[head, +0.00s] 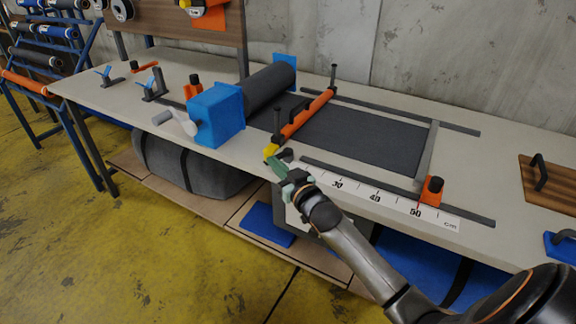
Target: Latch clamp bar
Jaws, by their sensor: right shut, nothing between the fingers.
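The orange clamp bar (306,114) lies across the dark sheet (365,137) on the workbench, just right of the blue-ended roller. A dark upright post stands at each end of the bar. A yellow piece (270,151) sits at the bar's near end. My right gripper (275,160) is at the bench's front edge beside this yellow piece. Its green-tipped fingers are shut with nothing between them. Whether they touch the yellow piece I cannot tell. My left gripper is not in view.
The roller with its blue block (216,114) and crank stands left of the bar. Two dark rails, a ruler strip (376,198) and an orange stop (431,190) lie to the right. A wooden board (550,182) with a handle is at far right.

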